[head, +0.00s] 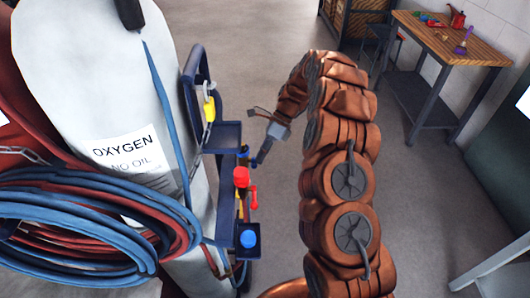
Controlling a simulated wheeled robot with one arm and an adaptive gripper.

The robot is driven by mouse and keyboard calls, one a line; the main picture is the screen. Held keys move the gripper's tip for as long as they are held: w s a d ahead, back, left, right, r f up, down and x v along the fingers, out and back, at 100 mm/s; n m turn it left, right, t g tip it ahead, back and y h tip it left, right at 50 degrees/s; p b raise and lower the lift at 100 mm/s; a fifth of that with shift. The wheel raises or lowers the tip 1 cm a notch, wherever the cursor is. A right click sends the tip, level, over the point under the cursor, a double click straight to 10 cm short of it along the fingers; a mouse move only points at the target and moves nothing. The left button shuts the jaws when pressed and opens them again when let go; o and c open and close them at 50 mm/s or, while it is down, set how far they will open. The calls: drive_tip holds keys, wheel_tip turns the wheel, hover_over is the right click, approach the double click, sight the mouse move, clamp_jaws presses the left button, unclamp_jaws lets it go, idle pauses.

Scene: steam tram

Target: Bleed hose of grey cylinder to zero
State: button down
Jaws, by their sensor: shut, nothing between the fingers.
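The grey cylinder (85,95), labelled OXYGEN and NO OIL, stands at the left in the head view. A blue hose (165,110) runs down its front to a coil of blue and red hose (95,225). Right of the cylinder, on a dark blue bracket, are a red knob (241,176), a red lever-like part (253,198) and a blue knob (248,239). My gripper (257,162) is shut and empty, just above and right of the red knob. I cannot tell if its tips touch anything. No gauge reading is visible.
A red cylinder (45,110) stands behind the grey one. A yellow padlock (209,109) hangs on a chain at the dark frame. A wooden workbench (455,42) with tools stands at the back right. Grey floor (250,50) lies clear between.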

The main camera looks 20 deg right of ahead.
drive_tip(key=shift+s+a+f, duration=0.1)
drive_tip(key=shift+s, duration=0.05)
drive_tip(key=shift+s+f, duration=0.1)
drive_tip(key=shift+f, duration=0.05)
drive_tip(key=shift+r+p, duration=0.6)
drive_tip(key=shift+r, duration=0.25)
